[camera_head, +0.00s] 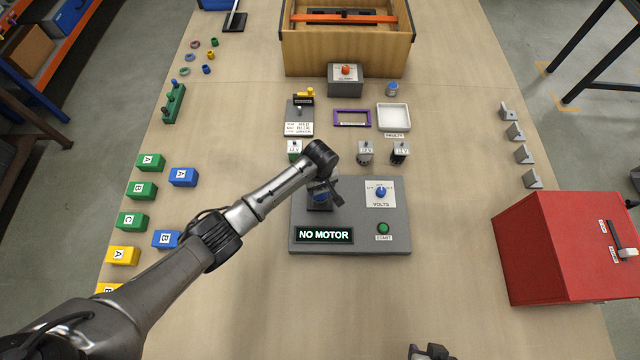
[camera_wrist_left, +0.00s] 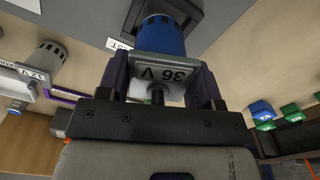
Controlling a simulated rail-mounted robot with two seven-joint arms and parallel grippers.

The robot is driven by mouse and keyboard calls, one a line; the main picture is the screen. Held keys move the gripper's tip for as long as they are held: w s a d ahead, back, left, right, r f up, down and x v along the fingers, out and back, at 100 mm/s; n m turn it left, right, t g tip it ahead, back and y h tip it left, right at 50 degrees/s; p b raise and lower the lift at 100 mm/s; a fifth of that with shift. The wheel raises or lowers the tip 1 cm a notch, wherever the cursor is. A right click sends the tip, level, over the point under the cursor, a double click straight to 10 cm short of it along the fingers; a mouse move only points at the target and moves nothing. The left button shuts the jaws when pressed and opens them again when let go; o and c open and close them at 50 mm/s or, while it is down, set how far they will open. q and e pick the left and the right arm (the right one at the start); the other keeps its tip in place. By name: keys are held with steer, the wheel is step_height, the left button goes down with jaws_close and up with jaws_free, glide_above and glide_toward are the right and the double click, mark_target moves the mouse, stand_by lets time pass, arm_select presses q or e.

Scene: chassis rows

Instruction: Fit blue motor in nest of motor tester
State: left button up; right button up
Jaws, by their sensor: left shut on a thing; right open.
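The grey motor tester (camera_head: 345,248) lies in the middle of the bench, with a VOLTS dial (camera_head: 381,193), a green START button (camera_head: 383,229) and a display (camera_head: 324,235) reading NO MOTOR. My left gripper (camera_head: 322,190) is shut on the blue motor (camera_wrist_left: 160,38), whose 36 V label faces the left wrist camera. The blue motor is at the dark nest (camera_wrist_left: 193,14) on the tester, its blue end towards it. The gripper partly hides both in the head view, and I cannot tell whether the motor is seated. My right gripper (camera_head: 430,352) shows only partly at the bottom edge, open.
Several other motors stand behind the tester, including a grey one (camera_head: 365,152) and a black one (camera_head: 399,152). A white tray (camera_head: 394,117) and purple frame (camera_head: 352,118) lie beyond. A red box (camera_head: 545,250) stands right; coloured blocks (camera_head: 142,190) lie left.

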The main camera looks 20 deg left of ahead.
arm_select(q)
steer(key=shift+f+b, duration=0.35)
steer(key=shift+f, duration=0.25)
steer(key=shift+f+b, duration=0.45)
steer(key=shift+f, duration=0.55)
steer(key=o, duration=1.4)
steer(key=shift+w, duration=0.1)
steer(key=shift+o, duration=0.7)
steer(key=shift+f, duration=0.1)
steer(key=shift+r, duration=0.35)
step_height(320, 180, up, 13)
steer(key=p, duration=0.2)
steer(key=shift+r, duration=0.2)
